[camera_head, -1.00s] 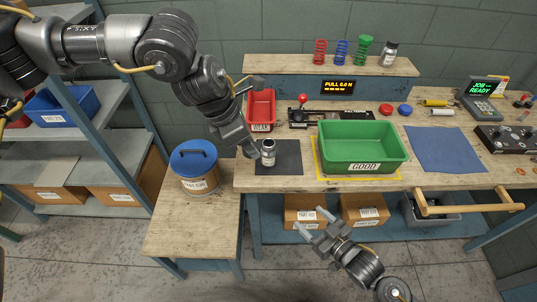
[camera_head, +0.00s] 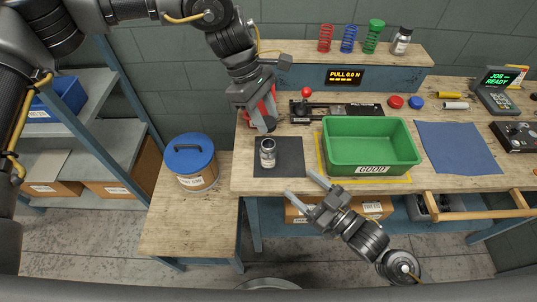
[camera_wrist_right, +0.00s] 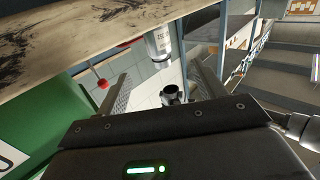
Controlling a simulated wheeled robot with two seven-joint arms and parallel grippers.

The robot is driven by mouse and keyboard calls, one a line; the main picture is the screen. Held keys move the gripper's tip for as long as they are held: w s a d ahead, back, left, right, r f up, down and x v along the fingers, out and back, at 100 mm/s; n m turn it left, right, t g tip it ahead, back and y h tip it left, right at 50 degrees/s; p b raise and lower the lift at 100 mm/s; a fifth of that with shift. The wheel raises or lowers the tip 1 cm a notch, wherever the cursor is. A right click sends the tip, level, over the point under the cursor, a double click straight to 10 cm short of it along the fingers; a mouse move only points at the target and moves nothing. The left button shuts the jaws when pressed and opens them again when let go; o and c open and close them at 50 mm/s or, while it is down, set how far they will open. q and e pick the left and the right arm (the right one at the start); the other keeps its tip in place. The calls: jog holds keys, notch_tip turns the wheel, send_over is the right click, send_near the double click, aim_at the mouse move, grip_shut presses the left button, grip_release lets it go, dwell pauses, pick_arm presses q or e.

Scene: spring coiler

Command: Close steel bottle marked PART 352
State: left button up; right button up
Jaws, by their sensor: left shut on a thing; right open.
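The steel bottle (camera_head: 267,153) stands upright on the black mat, with a pale label that is too small to read. It also shows upside down in the right wrist view (camera_wrist_right: 159,42). My left gripper (camera_head: 265,127) is just above and behind the bottle's top in the head view, shut on what looks like a small dark cap. The fingers mostly hide it. A small dark round thing (camera_wrist_right: 172,95) past the bottle's mouth in the wrist view may be this cap. My right gripper (camera_head: 304,190) is open and empty, in front of the table edge.
The black mat (camera_head: 291,163) lies left of the green GOOD bin (camera_head: 371,170). A red bin stands partly hidden behind my left gripper. Another capped bottle (camera_head: 401,42) and springs (camera_head: 349,39) stand on the back shelf. A blue cloth (camera_head: 457,147) lies at right.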

pick_arm(q)
jog(key=shift+w+f, duration=0.1)
pick_arm(e)
jog(key=shift+w+a, duration=0.15)
jog(key=shift+w, duration=0.1)
pick_arm(q)
jog(key=shift+w+f, duration=0.1)
jog(key=shift+w, duration=0.15)
pick_arm(e)
jog(key=x, duration=1)
jog(key=shift+w+f, duration=0.2)
jog(key=shift+w, duration=0.05)
pick_arm(q)
jog(key=shift+s, duration=0.1)
pick_arm(e)
jog(key=shift+w+a, duration=0.5)
jog(key=c, duration=1.5)
pick_arm(q)
send_over(274, 147)
jog(key=w+a, duration=0.1)
jog(key=a, duration=0.1)
jog(key=shift+w+d+f, duration=0.1)
jog(key=shift+w+f, duration=0.05)
jog(key=shift+f, duration=2.2)
pick_arm(e)
jog(key=shift+o, duration=0.2)
pick_arm(q)
jog(key=shift+f, duration=0.15)
jog(key=shift+f, duration=0.75)
